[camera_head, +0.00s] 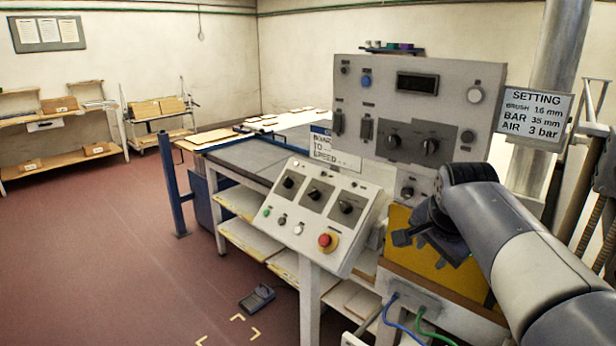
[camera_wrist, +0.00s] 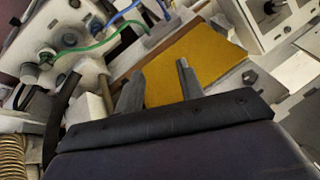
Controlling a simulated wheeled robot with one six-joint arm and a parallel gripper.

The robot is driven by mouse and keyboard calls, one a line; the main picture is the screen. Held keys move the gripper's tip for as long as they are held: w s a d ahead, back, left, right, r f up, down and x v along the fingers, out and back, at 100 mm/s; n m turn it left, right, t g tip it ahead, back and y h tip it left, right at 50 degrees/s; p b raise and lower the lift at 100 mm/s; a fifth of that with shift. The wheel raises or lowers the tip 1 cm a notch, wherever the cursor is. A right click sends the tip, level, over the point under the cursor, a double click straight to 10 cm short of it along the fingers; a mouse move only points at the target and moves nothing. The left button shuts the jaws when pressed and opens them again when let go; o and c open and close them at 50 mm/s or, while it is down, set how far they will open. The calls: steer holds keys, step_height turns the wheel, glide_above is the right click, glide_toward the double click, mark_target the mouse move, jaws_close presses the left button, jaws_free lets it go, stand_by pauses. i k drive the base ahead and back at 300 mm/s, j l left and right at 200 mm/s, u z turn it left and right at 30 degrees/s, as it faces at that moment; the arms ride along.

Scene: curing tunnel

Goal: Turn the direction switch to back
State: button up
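A slanted grey control panel (camera_head: 328,232) carries three black rotary switches: a left one (camera_head: 288,183), a middle one (camera_head: 314,194) and a right one (camera_head: 346,207). The upright panel (camera_head: 420,90) behind it has more rotary knobs (camera_head: 430,146), and one more knob (camera_head: 407,191) sits below it. Labels are too small to read, so I cannot tell which is the direction switch. My gripper (camera_head: 408,238) is right of the slanted panel, in front of a yellow plate (camera_head: 455,272). In the wrist view my gripper (camera_wrist: 158,80) has its fingers apart, with nothing between them.
A red emergency button (camera_head: 327,241) and small buttons (camera_head: 282,220) line the slanted panel's lower edge. Blue and green cables (camera_head: 420,325) hang below the yellow plate. A sign (camera_head: 533,113) and vertical pipe (camera_head: 560,60) stand at right. A foot pedal (camera_head: 257,298) lies on the open floor.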

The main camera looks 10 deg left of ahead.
mark_target(314, 194)
steer(key=i+j+z, duration=0.1)
steer(key=j, duration=0.25)
steer(key=i+j, duration=0.25)
steer(key=i+j+z, duration=0.15)
steer(key=j, duration=0.25)
steer(key=i+j, duration=0.15)
steer(key=j, duration=0.2)
steer(key=i+j+z, duration=0.15)
steer(key=j, duration=0.25)
steer(key=i+j+z, duration=0.1)
steer(key=j, duration=0.25)
steer(key=i+j, duration=0.15)
steer(key=j, duration=0.25)
steer(key=l+z, duration=0.05)
